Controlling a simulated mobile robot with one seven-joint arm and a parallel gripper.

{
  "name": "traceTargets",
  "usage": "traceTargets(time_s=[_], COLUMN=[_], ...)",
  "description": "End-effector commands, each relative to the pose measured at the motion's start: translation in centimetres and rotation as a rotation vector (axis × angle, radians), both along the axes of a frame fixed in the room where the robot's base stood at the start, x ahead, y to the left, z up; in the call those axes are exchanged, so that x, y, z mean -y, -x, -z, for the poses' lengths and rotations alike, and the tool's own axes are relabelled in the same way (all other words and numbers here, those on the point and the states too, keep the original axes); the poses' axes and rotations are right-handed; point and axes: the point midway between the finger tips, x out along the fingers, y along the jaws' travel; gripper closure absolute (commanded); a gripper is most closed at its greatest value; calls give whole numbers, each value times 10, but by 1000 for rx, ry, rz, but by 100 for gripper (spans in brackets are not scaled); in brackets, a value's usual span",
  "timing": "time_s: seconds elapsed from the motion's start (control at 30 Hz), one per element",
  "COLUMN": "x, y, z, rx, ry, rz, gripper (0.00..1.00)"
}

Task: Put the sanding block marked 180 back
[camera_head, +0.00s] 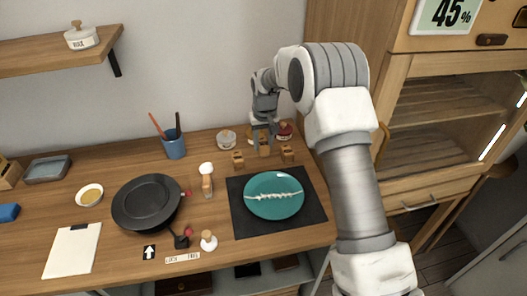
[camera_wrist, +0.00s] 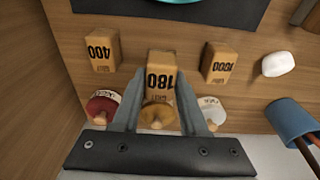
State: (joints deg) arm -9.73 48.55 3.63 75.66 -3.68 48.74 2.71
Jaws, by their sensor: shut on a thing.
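My gripper (camera_head: 264,139) is shut on the sanding block marked 180 (camera_wrist: 161,76), a light wooden block with dark digits. The block also shows in the head view (camera_head: 265,151), between the fingers. In the wrist view my gripper (camera_wrist: 163,110) has one finger on each side of it. I cannot tell whether the held block touches the worktop.
A red jar (camera_wrist: 103,105), a yellowish jar (camera_wrist: 158,115) and a white jar (camera_wrist: 210,109) stand close by the fingers. A teal plate (camera_head: 274,204) lies on a dark mat (camera_head: 245,220) in front. A blue cup with brushes (camera_head: 174,147) and a black pan (camera_head: 147,202) are left.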

Motion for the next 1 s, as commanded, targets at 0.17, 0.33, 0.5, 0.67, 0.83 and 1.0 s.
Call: traceTargets(time_s=[0.17, 0.33, 0.5, 0.67, 0.83, 1.0], x=[1, 1, 1, 1, 1, 1], y=[1, 0, 0, 0, 0, 0], z=[24, 38, 38, 42, 41, 41], rx=[-4, -1, 0, -1, -1, -1], ry=[1, 0, 0, 0, 0, 0], rz=[0, 1, 1, 1, 1, 1], gripper=[100, 100, 100, 56, 27, 27])
